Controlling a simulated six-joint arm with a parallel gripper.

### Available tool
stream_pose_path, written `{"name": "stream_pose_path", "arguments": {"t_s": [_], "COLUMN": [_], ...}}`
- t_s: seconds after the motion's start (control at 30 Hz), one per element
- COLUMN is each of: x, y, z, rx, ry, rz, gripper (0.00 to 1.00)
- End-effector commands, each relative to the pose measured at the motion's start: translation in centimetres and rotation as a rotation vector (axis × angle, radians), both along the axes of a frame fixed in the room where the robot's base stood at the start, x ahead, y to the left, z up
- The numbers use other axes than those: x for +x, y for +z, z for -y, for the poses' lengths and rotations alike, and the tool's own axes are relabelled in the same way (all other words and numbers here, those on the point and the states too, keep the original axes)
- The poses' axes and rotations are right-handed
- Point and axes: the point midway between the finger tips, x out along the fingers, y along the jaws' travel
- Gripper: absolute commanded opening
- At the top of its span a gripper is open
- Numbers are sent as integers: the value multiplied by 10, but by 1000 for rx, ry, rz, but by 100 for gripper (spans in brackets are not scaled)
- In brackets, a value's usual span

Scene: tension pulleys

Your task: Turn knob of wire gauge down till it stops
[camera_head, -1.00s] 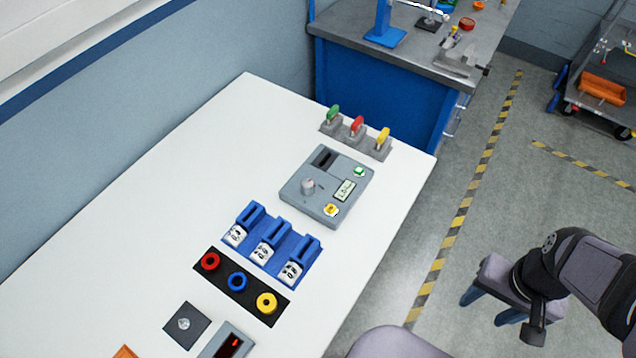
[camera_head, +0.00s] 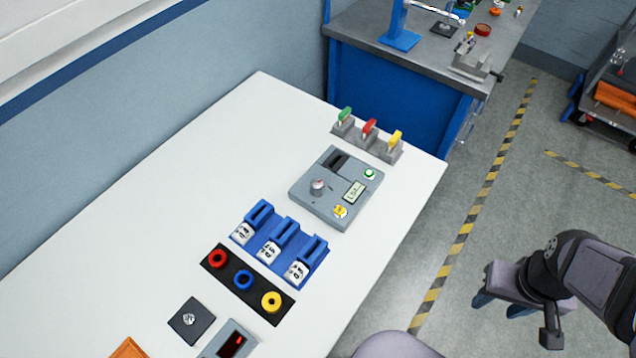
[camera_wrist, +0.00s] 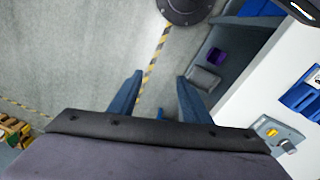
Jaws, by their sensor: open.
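A grey box (camera_head: 336,189) on the white table in the head view has a round knob (camera_head: 319,186), a dark slot, a small display, and a green and a yellow button. Part of a grey box with a yellow button (camera_wrist: 272,132) shows at the lower right of the wrist view. A dark square plate with a silver knob (camera_head: 189,318) lies near the table's front, beside a grey unit with a red display (camera_head: 234,342), cut off below. No label shows which is the wire gauge. My gripper (camera_head: 503,305) is open and empty, right of the table over the floor; its fingers (camera_wrist: 160,85) are apart.
Between box and plate are a blue rack (camera_head: 280,243) and a black strip with red, blue and yellow rings (camera_head: 242,279). Green, red and yellow levers (camera_head: 368,132) stand behind the box. A blue workbench (camera_head: 400,95) is beyond. The table's left side is bare.

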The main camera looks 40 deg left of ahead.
Motion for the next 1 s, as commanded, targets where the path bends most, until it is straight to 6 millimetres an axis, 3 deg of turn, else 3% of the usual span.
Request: {"name": "stream_pose_path", "arguments": {"t_s": [0.17,0.27,0.4,0.5,0.6,0.7,0.73,0.9,1.0], "x": [58,97,138,152,151,136,129,86,66], "y": [-7,-7,-7,-7,-9,-12,-13,-21,-24], "z": [-20,-50,-115,-173,-236,-295,-311,-378,-399], "rx": [-131,-232,-395,-526,-677,-840,869,804,781], "ry": [587,1013,1629,2063,2485,2865,-2895,-2346,-2145], "rz": [121,205,328,429,546,682,-710,-681,-673], "gripper": [44,44,44,44,44,44,44,44,44]}}
